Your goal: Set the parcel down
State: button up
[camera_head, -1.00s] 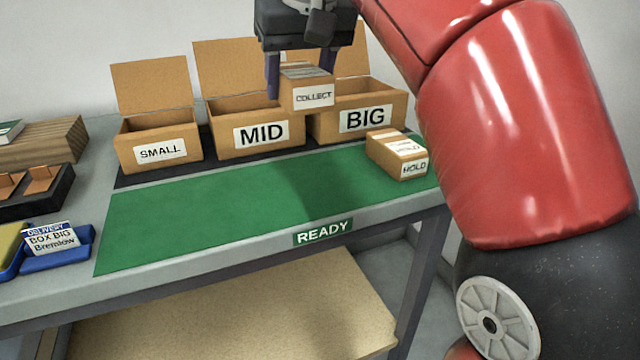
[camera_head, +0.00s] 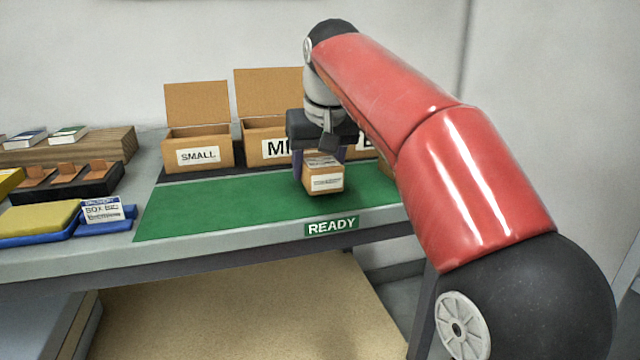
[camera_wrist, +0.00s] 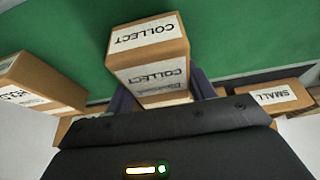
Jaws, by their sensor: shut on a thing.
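My gripper (camera_head: 320,170) is shut on a small brown parcel (camera_head: 324,181), one purple finger on each side. The parcel is upright over the green mat (camera_head: 225,205), behind the READY label (camera_head: 331,226). I cannot tell whether its underside touches the mat. In the wrist view the parcel (camera_wrist: 148,62) shows two white COLLECT labels, and my gripper (camera_wrist: 160,97) holds its near end.
Open cartons stand behind the mat: SMALL (camera_head: 198,155), MID (camera_head: 263,149) and BIG, mostly hidden by my arm. Another parcel (camera_wrist: 45,82) lies at left in the wrist view. A blue tray (camera_head: 108,222) holds a delivery card (camera_head: 102,210). The mat's left part is clear.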

jog(key=shift+f+b, duration=0.3)
jog(key=shift+f, duration=0.5)
jog(key=shift+r, duration=0.15)
jog(key=o, duration=0.7)
jog(key=shift+f, duration=0.2)
jog(key=shift+c, duration=0.2)
jog(key=o, duration=0.4)
jog(key=shift+o, duration=0.2)
